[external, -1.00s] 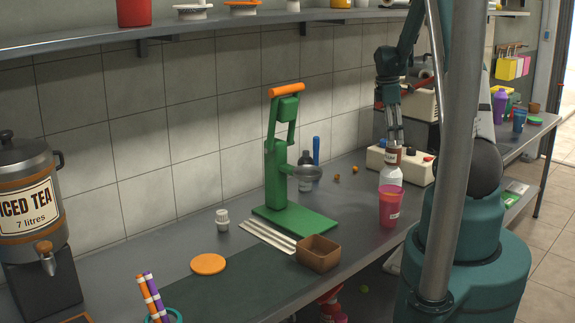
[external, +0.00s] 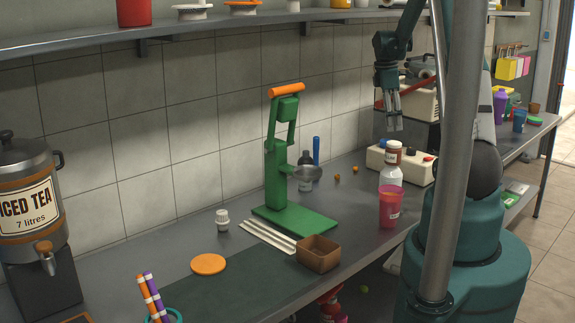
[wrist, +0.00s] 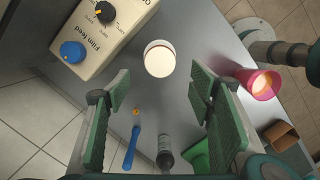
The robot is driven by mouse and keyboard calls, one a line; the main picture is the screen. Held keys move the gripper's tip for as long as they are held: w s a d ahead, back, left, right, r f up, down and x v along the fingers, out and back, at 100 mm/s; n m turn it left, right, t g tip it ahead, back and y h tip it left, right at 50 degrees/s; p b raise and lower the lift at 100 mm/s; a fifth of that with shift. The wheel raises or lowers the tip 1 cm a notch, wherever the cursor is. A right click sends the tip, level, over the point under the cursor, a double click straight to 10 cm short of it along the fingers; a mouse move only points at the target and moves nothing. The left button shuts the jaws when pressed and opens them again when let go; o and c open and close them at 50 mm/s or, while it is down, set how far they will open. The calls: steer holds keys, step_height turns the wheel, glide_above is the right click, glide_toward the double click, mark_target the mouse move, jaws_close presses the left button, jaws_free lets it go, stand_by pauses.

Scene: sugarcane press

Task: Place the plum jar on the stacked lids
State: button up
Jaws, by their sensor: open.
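The plum jar (external: 393,153), small and brown with a pale label, stands upright on top of a white column (external: 392,175) that appears to be the stacked lids; separate lids cannot be made out. The column's lower part is hidden behind the pink cup. In the wrist view the jar's round white top (wrist: 160,60) shows from above, and the column is hidden under it. My gripper (external: 395,127) is open and empty, above the jar and apart from it. In the wrist view its green-padded fingers (wrist: 160,85) are spread wide.
A pink cup (external: 391,207) stands close in front of the column. A cream control box (external: 405,165) with knobs is just behind. A green press (external: 285,180), a brown box (external: 318,254) and an orange disc (external: 208,264) are farther left. The air around my gripper is clear.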

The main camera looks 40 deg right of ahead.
stand_by(0.4)
steer(key=a+r+m+t, duration=0.2)
steer(key=a+r, duration=0.6)
steer(key=a, duration=0.6)
steer(key=a+r+m+t, duration=0.2)
steer(key=a+r, duration=0.6)
steer(key=a, duration=0.6)
steer(key=s+a+r+m+t, duration=0.1)
steer(key=s+a, duration=0.4)
steer(key=a, duration=0.4)
steer(key=s+a+m+t, duration=0.2)
steer(key=s+a, duration=0.3)
steer(key=a, duration=0.4)
steer(key=s+a+r+m+t+y, duration=0.1)
steer(key=s+a+m, duration=0.1)
steer(key=s+a, duration=0.3)
steer(key=a, duration=0.4)
steer(key=shift+s+a+r, duration=0.15)
steer(key=shift+s+r, duration=0.05)
steer(key=shift+r, duration=0.15)
